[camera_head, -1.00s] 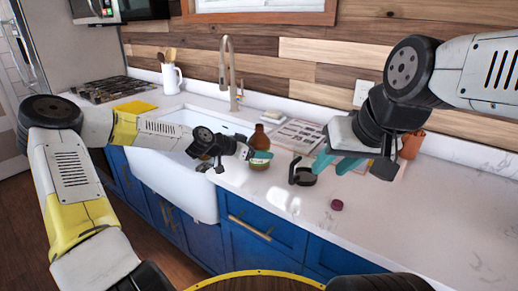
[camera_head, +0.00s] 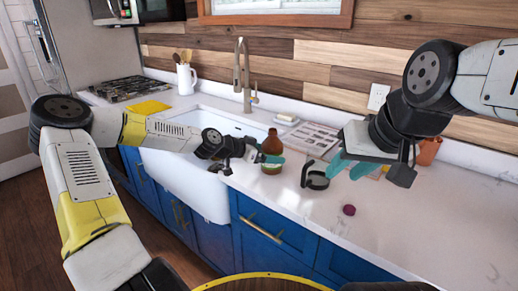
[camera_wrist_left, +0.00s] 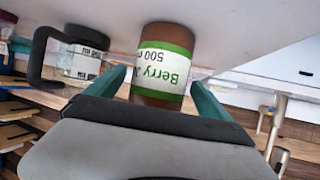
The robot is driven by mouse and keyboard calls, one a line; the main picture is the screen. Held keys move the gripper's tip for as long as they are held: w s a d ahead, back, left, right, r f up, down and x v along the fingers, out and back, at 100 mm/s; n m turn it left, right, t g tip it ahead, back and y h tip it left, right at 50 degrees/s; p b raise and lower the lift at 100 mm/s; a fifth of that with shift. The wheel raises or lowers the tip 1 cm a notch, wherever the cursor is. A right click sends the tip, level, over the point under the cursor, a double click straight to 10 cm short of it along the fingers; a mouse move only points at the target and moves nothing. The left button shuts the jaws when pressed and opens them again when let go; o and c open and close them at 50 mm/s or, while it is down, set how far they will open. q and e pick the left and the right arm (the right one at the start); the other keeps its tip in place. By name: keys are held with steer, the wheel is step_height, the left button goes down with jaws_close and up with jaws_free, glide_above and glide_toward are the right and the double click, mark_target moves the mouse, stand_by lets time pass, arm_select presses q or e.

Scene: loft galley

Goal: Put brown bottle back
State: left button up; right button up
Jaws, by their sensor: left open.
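The brown bottle (camera_head: 272,143) stands upright on the white counter, just right of the sink. In the left wrist view the bottle (camera_wrist_left: 163,65) has a green and white label with "Berry" and "500" on it, and its top is out of sight. My left gripper (camera_head: 262,157) is open at the bottle, and its teal fingers (camera_wrist_left: 160,85) show to either side of it. Whether they touch it cannot be told.
A black-handled container (camera_head: 315,178) stands right of the bottle, and its labelled side (camera_wrist_left: 88,58) shows in the left wrist view. A dark red lid-like disc (camera_head: 349,210) lies near the counter's front. The white sink (camera_head: 185,178) is left.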

arm_select(q)
steer(key=v, duration=1)
steer(key=s+d+f+g, duration=0.1)
steer(key=s, duration=0.1)
steer(key=s+f+g+y, duration=0.1)
steer(key=s+f, duration=0.1)
steer(key=s+d+f+g+y, duration=0.1)
steer(key=s+f, duration=0.1)
steer(key=shift+d+f+m, duration=0.1)
steer(key=shift+d+m, duration=0.2)
steer(key=shift+d, duration=0.1)
steer(key=s+a+r+n+y, duration=0.3)
steer(key=s+a+r+n, duration=0.1)
steer(key=s+r, duration=0.5)
steer(key=s+a+r+n+t+y, duration=0.1)
steer(key=s+a+r+n, duration=0.3)
steer(key=s+r, duration=0.5)
steer(key=s+n+y, duration=0.1)
steer(key=s+n, duration=0.1)
steer(key=s, duration=0.3)
steer(key=shift+s+a+r+y, duration=0.15)
steer(key=shift+s+a+y, duration=0.05)
steer(key=shift+a+y, duration=0.2)
